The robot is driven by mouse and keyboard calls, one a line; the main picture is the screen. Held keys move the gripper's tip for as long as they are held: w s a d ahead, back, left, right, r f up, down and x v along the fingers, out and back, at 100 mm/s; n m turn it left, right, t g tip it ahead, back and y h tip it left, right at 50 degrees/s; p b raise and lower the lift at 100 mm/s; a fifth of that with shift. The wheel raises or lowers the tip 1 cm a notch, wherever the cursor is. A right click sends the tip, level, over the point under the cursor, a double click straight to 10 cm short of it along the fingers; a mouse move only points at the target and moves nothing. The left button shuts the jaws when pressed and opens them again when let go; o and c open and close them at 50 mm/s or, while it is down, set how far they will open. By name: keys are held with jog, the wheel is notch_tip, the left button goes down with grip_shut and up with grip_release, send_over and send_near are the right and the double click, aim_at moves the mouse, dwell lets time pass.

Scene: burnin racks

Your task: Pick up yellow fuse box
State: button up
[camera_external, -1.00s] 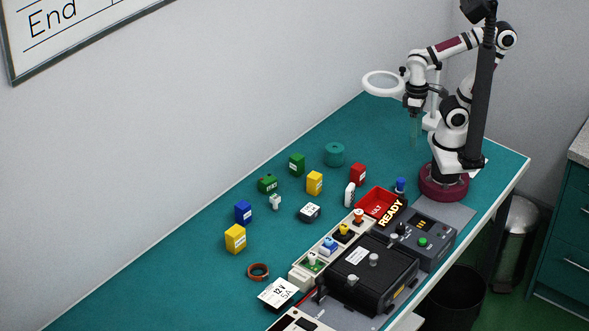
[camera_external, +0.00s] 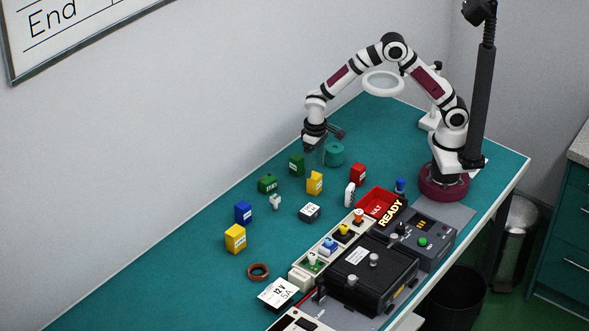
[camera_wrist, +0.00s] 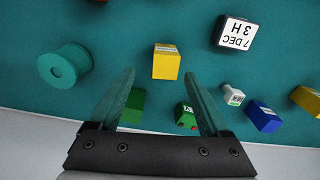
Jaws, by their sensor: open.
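A yellow fuse box (camera_external: 314,183) with a pale label stands upright on the teal bench, near the middle of the group of small parts. It also shows in the wrist view (camera_wrist: 167,62), just beyond the fingertips. A second yellow box (camera_external: 235,238) stands nearer the front left; part of it shows at the wrist view's right edge (camera_wrist: 306,99). My gripper (camera_external: 316,168) is above the bench, over the area around the middle yellow box, fingers pointing down. In the wrist view my gripper (camera_wrist: 159,75) is open, with nothing held between its fingers.
Green boxes (camera_external: 297,164) (camera_external: 267,183), a teal roll (camera_external: 334,154), a blue box (camera_external: 243,212) and a dated block (camera_external: 310,212) surround it. A red bin (camera_external: 377,204) and black case (camera_external: 366,272) lie to the right. Bare bench lies at the left.

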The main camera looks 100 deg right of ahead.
aim_at(315, 175)
jog(key=f, duration=0.4)
jog(key=a+f, duration=0.1)
jog(key=f, duration=0.1)
jog(key=shift+f, duration=0.3)
grip_shut()
